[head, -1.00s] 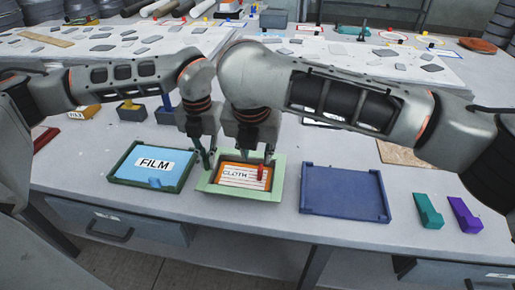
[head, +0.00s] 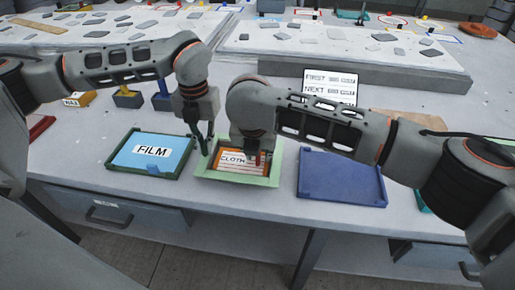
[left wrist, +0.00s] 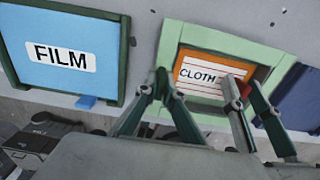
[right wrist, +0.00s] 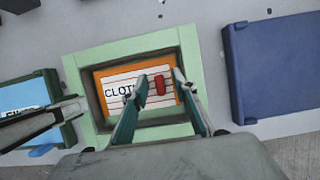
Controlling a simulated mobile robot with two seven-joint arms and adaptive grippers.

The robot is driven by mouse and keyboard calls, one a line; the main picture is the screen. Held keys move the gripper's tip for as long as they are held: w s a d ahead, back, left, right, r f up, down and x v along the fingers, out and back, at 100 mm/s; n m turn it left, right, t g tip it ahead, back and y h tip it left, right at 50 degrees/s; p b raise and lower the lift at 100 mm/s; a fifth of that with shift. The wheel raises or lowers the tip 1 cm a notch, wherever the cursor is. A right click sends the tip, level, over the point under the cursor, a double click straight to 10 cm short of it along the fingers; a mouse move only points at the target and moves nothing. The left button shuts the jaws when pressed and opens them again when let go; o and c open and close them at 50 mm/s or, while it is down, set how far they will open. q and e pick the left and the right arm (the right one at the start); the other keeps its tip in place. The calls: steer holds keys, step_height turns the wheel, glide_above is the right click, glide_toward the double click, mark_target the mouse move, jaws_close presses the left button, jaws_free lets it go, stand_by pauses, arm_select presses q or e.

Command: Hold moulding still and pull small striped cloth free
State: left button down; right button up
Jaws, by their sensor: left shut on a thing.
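The pale green moulding (head: 242,180) is a shallow square frame on the bench. Inside it lies the small white cloth with red stripes (right wrist: 116,79), marked CLOTH, with an orange border and a red tab (right wrist: 161,86). My left gripper (left wrist: 161,84) is shut on the moulding's left rim. My right gripper (right wrist: 163,90) is open over the cloth, one finger on each side of the red tab; it also shows in the left wrist view (left wrist: 245,85). In the head view my right arm hides part of the cloth.
A green-framed blue FILM tray (head: 120,160) stands to the left and a dark blue tray (head: 340,188) to the right, both close to the moulding. A white sign (head: 330,85) stands behind. The bench's front edge runs just in front of the moulding.

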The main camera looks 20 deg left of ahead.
steer(key=shift+f, duration=0.15)
jaws_close()
steer(key=shift+r, duration=0.3)
steer(key=shift+r, duration=0.35)
steer(key=shift+r, duration=1)
steer(key=shift+r, duration=0.35)
steer(key=shift+r, duration=0.65)
steer(key=shift+a+r, duration=0.1)
steer(key=shift+r, duration=2.35)
